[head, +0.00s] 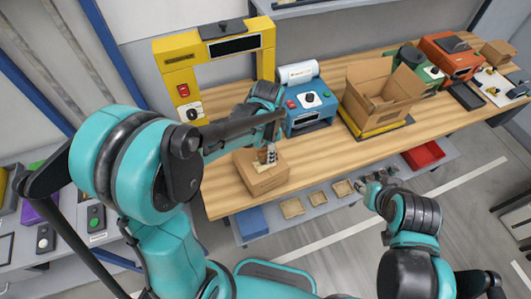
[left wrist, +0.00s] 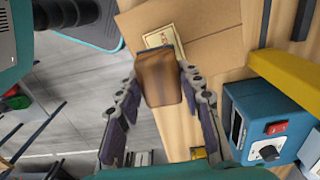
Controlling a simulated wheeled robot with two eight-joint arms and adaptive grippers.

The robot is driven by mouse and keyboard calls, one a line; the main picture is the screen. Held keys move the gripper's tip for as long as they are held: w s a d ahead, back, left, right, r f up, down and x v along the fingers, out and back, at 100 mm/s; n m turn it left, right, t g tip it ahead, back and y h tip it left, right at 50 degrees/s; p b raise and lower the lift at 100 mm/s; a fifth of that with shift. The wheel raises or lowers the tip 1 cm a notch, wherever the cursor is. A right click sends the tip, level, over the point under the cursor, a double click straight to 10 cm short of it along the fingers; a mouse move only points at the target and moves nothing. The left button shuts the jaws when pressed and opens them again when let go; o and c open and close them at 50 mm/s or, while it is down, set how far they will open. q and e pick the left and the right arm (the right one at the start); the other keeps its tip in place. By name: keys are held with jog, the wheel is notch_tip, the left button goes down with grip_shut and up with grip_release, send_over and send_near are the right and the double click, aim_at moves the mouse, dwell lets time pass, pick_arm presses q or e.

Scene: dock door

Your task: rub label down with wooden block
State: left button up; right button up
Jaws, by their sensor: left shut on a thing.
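My left gripper (head: 268,152) is shut on the wooden block (left wrist: 161,84), a brown block held between its fingers. In the head view the block is small and partly hidden by the fingers, above the closed cardboard box (head: 262,182). In the left wrist view the block's far end meets the near edge of the pale yellowish label (left wrist: 165,37) on the box (left wrist: 212,30); I cannot tell whether it presses on it. The block hides part of the label. My right gripper (head: 372,188) is low in front of the bench, small in view, its jaws unclear.
A blue label machine (head: 309,112) stands right of the box, with an open carton (head: 380,98) on a yellow scale further right. A yellow gantry (head: 176,82) stands behind. Trays (head: 292,208) and a red bin (head: 423,155) sit on the lower shelf.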

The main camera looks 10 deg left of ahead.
pick_arm(q)
jog(key=shift+r, duration=0.65)
jog(key=shift+r+p, duration=0.85)
